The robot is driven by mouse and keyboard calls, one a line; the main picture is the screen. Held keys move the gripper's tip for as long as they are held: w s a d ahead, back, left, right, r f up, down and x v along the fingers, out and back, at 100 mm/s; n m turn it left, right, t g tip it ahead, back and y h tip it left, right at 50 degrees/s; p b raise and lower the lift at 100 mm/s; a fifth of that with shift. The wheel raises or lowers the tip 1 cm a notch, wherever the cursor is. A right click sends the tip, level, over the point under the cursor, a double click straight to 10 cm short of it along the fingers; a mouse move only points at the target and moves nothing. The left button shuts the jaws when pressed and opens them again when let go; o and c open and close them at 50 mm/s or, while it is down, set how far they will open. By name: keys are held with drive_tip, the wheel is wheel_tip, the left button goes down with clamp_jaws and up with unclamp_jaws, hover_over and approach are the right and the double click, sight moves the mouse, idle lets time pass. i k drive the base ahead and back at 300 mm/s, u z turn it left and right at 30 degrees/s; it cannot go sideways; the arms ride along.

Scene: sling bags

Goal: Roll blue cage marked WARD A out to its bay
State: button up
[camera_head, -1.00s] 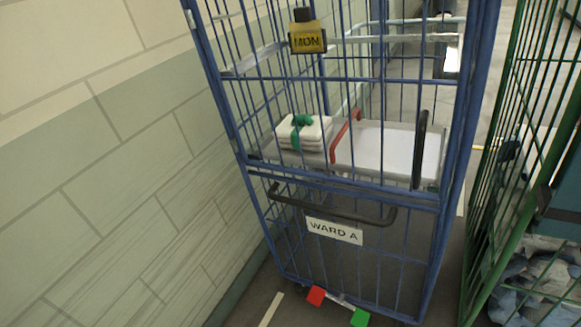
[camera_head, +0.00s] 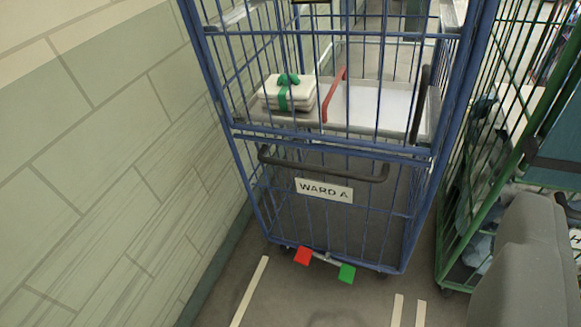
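The blue cage (camera_head: 236,134) stands upright on the floor beside the left wall, its front facing me. A white WARD A sign (camera_head: 324,190) hangs on its lower front, just under a dark bar handle (camera_head: 330,172). At the cage's foot, a red pedal (camera_head: 304,256) and a green pedal (camera_head: 347,273) sit at the two ends of a short bar. Inside, on a grey shelf (camera_head: 380,108), lies a white folded stack (camera_head: 290,92) tied with a green band.
The pale green block wall (camera_head: 110,190) runs close along the cage's left side. A green cage (camera_head: 447,235) with bluish cloth stands close on the right. Cream floor strips (camera_head: 250,292) lie in front. Bare floor (camera_head: 320,305) is open before the blue cage.

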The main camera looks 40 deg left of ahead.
sight(355, 205)
drive_tip(key=u, duration=0.05)
drive_tip(key=i, duration=1)
drive_tip(key=z, duration=0.05)
